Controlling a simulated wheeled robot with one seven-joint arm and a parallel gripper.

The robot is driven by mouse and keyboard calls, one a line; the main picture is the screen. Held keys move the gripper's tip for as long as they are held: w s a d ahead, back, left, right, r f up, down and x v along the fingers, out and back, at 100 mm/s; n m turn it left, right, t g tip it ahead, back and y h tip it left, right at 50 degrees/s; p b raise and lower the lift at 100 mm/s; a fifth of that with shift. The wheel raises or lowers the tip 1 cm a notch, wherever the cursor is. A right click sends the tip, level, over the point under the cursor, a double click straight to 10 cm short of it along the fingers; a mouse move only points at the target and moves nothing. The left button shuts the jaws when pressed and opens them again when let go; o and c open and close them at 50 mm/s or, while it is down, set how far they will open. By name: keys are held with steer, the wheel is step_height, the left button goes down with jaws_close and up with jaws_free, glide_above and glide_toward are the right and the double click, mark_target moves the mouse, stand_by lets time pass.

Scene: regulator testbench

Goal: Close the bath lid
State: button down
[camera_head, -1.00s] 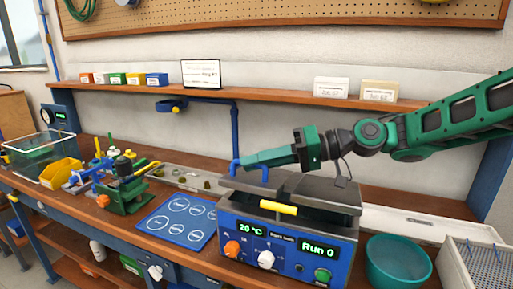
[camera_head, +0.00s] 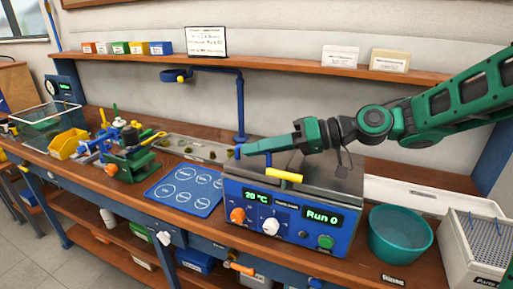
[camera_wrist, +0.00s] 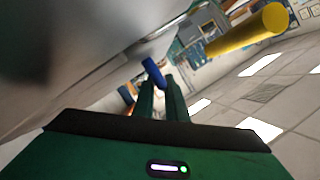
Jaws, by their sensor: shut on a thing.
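The bath is a blue box (camera_head: 290,216) on the bench, with a front panel reading 20 °C and Run 0. Its grey top or lid (camera_head: 335,177) lies under my arm, and a yellow bar (camera_head: 284,174) shows at the front edge. My gripper (camera_head: 247,149) points left over the bath's back left part. In the wrist view my fingers (camera_wrist: 160,84) are closed on a small blue bar (camera_wrist: 153,72), whose ends show beside the fingers in the head view. A yellow bar also shows in the wrist view (camera_wrist: 247,31). My gripper hides part of the top; the lid's angle is unclear.
A teal bowl (camera_head: 399,233) and a white rack (camera_head: 475,246) stand to the right. A blue mat with circles (camera_head: 186,190) lies to the left, with green clamps (camera_head: 130,164) beyond. A blue post (camera_head: 240,105) and a shelf (camera_head: 290,62) are behind.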

steer(key=shift+s+f, duration=0.2)
steer(key=shift+f, duration=0.2)
steer(key=c, duration=2.1)
jaws_free()
steer(key=shift+w+d, duration=0.1)
step_height(320, 180, up, 3)
glide_above(301, 165)
steer(key=shift+r, duration=0.2)
